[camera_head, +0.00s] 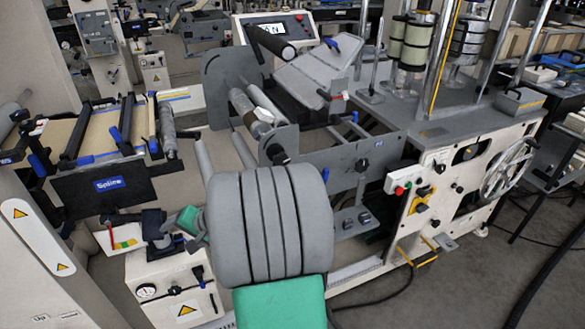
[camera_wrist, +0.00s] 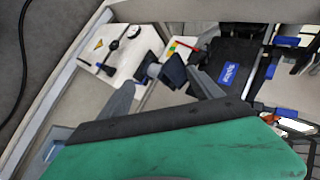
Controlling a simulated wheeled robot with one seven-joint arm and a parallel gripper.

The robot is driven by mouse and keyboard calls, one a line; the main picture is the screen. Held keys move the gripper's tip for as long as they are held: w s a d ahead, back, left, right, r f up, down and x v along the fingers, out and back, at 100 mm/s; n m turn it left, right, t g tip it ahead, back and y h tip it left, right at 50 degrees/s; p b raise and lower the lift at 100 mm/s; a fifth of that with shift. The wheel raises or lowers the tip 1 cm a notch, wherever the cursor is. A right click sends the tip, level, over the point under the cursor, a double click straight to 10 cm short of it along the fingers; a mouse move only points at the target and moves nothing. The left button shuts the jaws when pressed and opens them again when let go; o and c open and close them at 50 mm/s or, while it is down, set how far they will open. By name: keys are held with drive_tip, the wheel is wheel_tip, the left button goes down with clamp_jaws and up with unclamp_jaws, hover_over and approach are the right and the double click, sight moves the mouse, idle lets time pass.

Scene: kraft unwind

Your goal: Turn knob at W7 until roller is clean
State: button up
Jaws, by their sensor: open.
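My gripper (camera_wrist: 160,78) is open in the wrist view, its two grey fingers spread apart above a green and black body. Beyond the fingertips is a small dark bracket (camera_wrist: 174,70) with a grey round part (camera_wrist: 152,70) that may be the knob; I see no clear contact. In the head view, the dark bracket (camera_head: 153,222) sits above a white box, and my gripper (camera_head: 180,236) is close at its right, partly hidden by my arm. No W7 label is readable. The roller (camera_head: 243,105) that shows on the machine is grey; I cannot tell whether it is the task's roller or how clean it is.
The white box (camera_head: 150,270) carries a gauge (camera_head: 147,291) and a warning triangle. The large machine with a handwheel (camera_head: 508,168) fills the right side. Grey floor (camera_head: 470,275) is open at lower right.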

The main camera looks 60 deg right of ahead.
drive_tip(key=d+r+m+t+h+p, duration=0.1)
drive_tip(key=d+r+m+t, duration=0.15)
drive_tip(key=d+m, duration=0.55)
drive_tip(key=m+t+h+p, duration=0.3)
drive_tip(key=m+t+h, duration=0.1)
drive_tip(key=m+h, duration=0.85)
approach(283, 162)
drive_tip(key=d+m+y, duration=0.1)
drive_tip(key=m+y, duration=0.1)
drive_tip(key=x, duration=1)
drive_tip(key=shift+w+r+p, duration=0.25)
drive_tip(key=shift+r+p, duration=0.1)
drive_tip(key=shift+r, duration=0.05)
drive_tip(key=shift+c, duration=0.5)
